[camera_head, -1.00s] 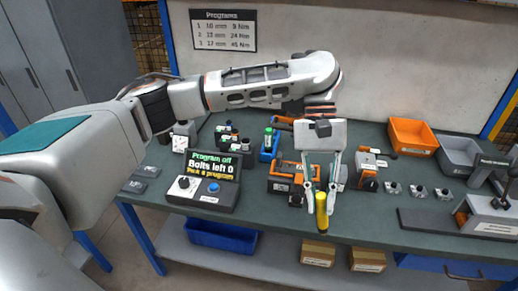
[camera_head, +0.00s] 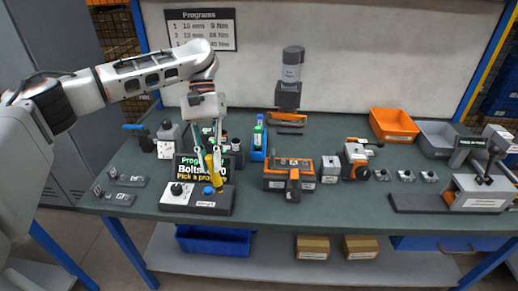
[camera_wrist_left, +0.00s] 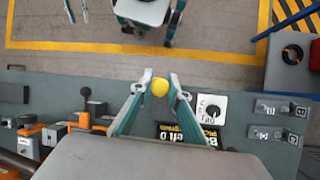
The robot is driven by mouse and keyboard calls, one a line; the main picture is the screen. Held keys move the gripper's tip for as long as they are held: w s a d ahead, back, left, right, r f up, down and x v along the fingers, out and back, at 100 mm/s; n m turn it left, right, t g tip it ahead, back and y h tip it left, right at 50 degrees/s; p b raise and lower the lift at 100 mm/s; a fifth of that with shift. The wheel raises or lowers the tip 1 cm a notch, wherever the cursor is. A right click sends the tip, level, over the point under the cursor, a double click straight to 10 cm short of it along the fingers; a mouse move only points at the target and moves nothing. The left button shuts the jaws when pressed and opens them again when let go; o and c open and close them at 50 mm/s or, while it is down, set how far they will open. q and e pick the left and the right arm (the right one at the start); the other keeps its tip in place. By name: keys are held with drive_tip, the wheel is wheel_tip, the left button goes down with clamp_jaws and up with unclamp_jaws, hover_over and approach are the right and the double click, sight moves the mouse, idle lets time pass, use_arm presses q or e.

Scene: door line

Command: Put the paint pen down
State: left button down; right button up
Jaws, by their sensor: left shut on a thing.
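The paint pen (camera_head: 212,169) is yellow and upright in the head view. My left gripper (camera_head: 208,156) is shut on it, holding it in front of the program display (camera_head: 190,170) at the left of the bench. The wrist view shows the pen's round yellow end (camera_wrist_left: 160,87) between the two fingertips of the left gripper (camera_wrist_left: 161,80). I cannot tell how far the pen's lower end is above the control box (camera_head: 178,200). My right gripper is not clearly seen in either view.
A blue holder (camera_head: 258,155) with a green-topped bottle (camera_head: 259,130) stands right of the pen. Orange and grey fixtures (camera_head: 288,172) fill the middle. An orange bin (camera_head: 394,125) and a grey bin (camera_head: 440,138) are at the back right. Bare bench (camera_head: 250,205) shows at the front.

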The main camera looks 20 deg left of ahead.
use_arm(q)
drive_tip(key=m, duration=0.1)
drive_tip(key=a+m+y, duration=0.1)
drive_tip(key=m, duration=0.1)
drive_tip(key=a+m+y, duration=0.1)
drive_tip(key=shift+w+a+r+g, duration=0.1)
drive_tip(key=shift+w+g, duration=0.2)
drive_tip(key=shift+w, duration=0.05)
drive_tip(key=shift+a+m+y, duration=0.15)
drive_tip(key=shift+m+y, duration=0.15)
drive_tip(key=shift+m, duration=0.1)
